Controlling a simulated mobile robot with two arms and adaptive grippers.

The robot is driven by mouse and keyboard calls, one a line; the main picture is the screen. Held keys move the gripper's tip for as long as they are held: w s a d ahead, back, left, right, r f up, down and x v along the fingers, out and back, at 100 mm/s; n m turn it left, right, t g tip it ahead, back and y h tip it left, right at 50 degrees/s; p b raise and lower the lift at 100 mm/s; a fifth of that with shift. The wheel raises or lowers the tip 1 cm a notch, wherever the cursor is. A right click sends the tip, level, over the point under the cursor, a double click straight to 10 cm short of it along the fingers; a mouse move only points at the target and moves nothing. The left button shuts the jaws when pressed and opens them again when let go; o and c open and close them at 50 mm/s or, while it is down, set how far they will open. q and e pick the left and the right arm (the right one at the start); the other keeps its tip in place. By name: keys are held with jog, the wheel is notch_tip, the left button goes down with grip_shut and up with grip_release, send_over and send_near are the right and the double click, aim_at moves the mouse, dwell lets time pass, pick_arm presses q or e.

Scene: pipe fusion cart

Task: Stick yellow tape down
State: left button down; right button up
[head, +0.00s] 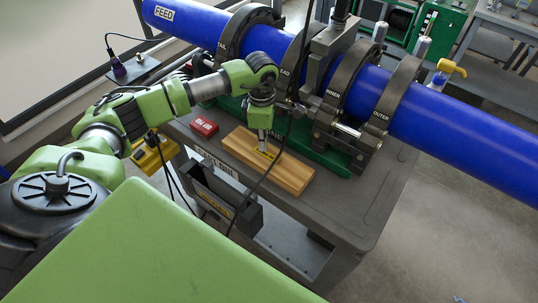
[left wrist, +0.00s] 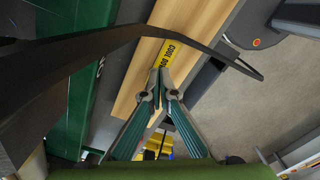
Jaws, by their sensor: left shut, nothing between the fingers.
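A yellow tape strip with black lettering (left wrist: 170,52) lies on a light wooden board (left wrist: 196,18); its lettering is partly cut off. In the head view the tape (head: 269,154) is a small yellow patch on the board (head: 292,177), which lies on the grey cart top. My left gripper (head: 265,148) points down at the tape from above. In the left wrist view its fingertips (left wrist: 160,73) are together at the tape's near end, with nothing held between them. I cannot tell whether they press on it. My right gripper is not in view.
A blue pipe (head: 455,138) runs through dark clamps (head: 340,90) behind the board. A red box (head: 203,126) sits left of the board. A grey bin (head: 222,192) hangs at the cart's front. Black cables cross near my left arm. Cart top right of the board is clear.

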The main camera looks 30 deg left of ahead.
aim_at(263, 152)
pick_arm(q)
jog(key=shift+f+b, duration=0.9)
jog(key=shift+f, duration=0.2)
dwell(0.5)
jog(key=shift+r, duration=0.1)
dwell(0.6)
jog(key=shift+r+p, duration=2)
jog(key=shift+r, duration=1.5)
jog(key=shift+d, duration=0.1)
